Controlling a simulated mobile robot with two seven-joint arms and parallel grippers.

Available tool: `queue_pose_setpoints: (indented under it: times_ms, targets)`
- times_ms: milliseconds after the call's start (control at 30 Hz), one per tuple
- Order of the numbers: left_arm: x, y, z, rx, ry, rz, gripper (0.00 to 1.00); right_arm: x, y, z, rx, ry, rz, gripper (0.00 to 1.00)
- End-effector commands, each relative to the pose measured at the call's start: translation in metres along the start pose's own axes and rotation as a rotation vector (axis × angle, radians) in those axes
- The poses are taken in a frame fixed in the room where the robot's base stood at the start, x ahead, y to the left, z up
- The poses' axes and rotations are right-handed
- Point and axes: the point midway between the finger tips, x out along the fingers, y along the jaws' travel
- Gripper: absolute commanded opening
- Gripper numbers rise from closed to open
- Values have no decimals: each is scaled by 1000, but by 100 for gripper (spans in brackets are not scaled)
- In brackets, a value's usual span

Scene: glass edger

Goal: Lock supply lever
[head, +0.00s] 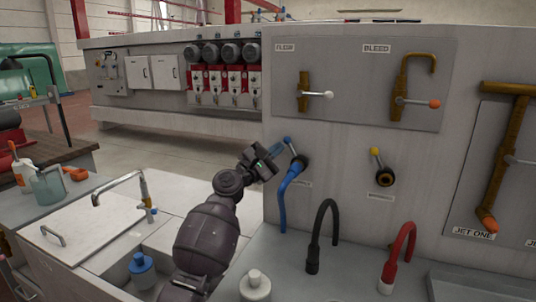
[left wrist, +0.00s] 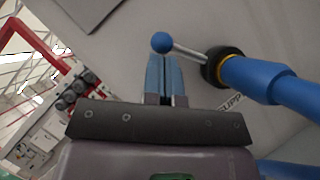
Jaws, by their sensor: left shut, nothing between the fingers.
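The supply lever is a thin metal rod with a blue ball knob (head: 287,140). It runs from a dark and yellow valve fitting (head: 300,163) on the grey panel, up and to the left. In the left wrist view the knob (left wrist: 161,43) shows just beyond the fingertips, and the rod runs right to the fitting. My left gripper (head: 275,150) is beside the knob on its left, its blue fingers (left wrist: 162,62) shut and empty. I cannot tell whether the fingertips touch the knob. My right gripper is in neither view.
A blue hose (head: 285,195) hangs from the fitting. Black (head: 314,240) and red (head: 399,250) hoses stand below. A tap (head: 120,186) stands at left.

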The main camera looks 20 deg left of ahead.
Motion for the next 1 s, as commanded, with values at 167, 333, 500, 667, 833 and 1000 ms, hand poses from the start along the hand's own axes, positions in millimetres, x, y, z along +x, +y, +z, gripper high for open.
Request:
queue_pose_setpoints:
  times_ms: [167,333,500,667,833,1000]
  targets:
    - [1,-1,0,0,1,-1,0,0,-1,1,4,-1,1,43]
    - [0,-1,0,0,1,-1,0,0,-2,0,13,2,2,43]
    - [1,0,2,15,0,-10,0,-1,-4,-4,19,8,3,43]
    - [3,2,4,44,0,-30,0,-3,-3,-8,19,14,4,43]
    - [3,2,5,63,1,-43,0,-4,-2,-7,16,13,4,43]
    - [5,2,7,88,1,-60,0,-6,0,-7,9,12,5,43]
